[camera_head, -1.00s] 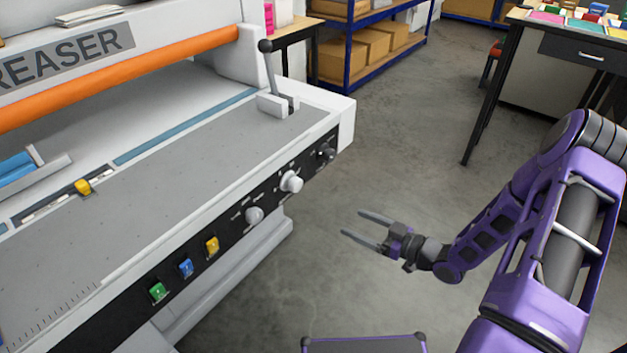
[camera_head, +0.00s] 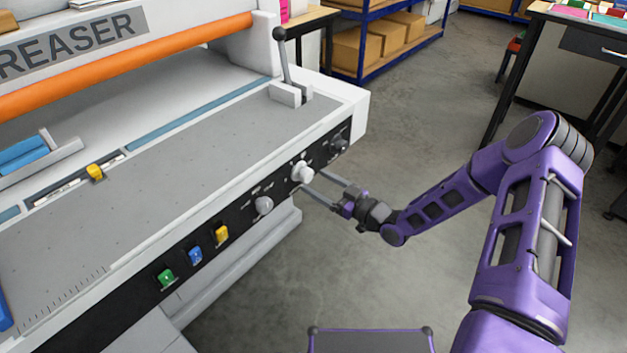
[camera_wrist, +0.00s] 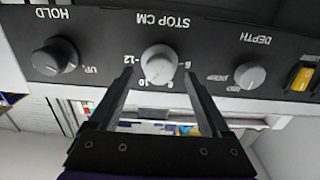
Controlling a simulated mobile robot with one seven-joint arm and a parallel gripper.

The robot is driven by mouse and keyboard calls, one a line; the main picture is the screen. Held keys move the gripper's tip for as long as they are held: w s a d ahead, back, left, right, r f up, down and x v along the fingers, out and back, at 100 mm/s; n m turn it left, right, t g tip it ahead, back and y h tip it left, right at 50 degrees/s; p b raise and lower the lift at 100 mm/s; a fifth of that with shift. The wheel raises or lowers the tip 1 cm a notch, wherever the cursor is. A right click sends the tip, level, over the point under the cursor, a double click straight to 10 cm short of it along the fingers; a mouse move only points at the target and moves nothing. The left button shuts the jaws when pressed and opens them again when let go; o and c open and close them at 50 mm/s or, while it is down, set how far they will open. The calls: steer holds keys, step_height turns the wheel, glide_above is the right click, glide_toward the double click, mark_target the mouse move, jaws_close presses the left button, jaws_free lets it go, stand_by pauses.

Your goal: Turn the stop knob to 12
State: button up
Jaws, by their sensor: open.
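The white stop knob (camera_head: 302,172) sits on the black front panel of the creaser. In the wrist view, which is upside down, the knob (camera_wrist: 159,62) is under the label STOP CM, with numbers including 12, 10, 8 and 6 around it. I cannot clearly tell which number it points at. My gripper (camera_head: 312,180) is open in front of the panel. In the wrist view its two fingers (camera_wrist: 158,72) reach toward the knob, one tip on each side. I see no clear contact with it.
Beside the stop knob are the dark HOLD knob (camera_wrist: 54,59) and the grey DEPTH knob (camera_wrist: 242,71). Yellow (camera_head: 221,235), blue (camera_head: 195,254) and green (camera_head: 166,278) switches continue along the panel. A lever (camera_head: 283,60) rises from the machine's end.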

steer(key=shift+x, duration=1.15)
jaws_close()
